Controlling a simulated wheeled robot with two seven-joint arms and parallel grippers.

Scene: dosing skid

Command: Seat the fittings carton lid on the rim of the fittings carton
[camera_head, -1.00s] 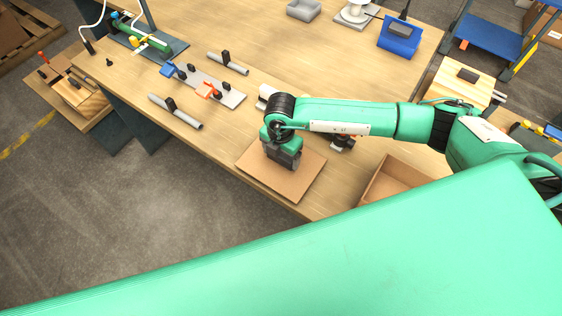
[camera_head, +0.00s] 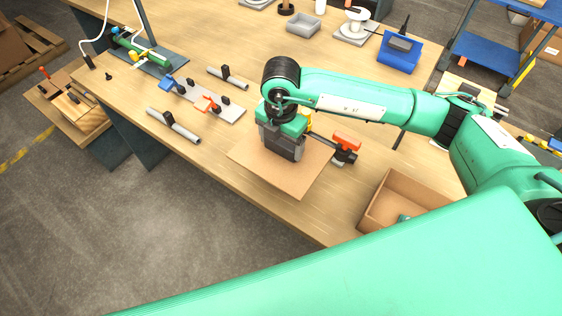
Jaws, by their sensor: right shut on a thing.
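The fittings carton lid (camera_head: 290,178) is a flat tan square in the head view, left of the carton. My right gripper (camera_head: 282,152) points down at the lid's middle and is shut on it; the jaws hide the part they grip. The lid appears level and a little above the bench. The fittings carton (camera_head: 378,213) is an open-topped tan box at the bench's front right, its rim bare. A small teal thing shows inside it, and my own green body hides its lower right part. My left gripper is out of view.
An orange-handled valve (camera_head: 346,147) stands just right of the lid. Grey pipe pieces (camera_head: 174,125) and a plate with an orange-handled fitting (camera_head: 212,104) lie to the left. The bench's front edge is close.

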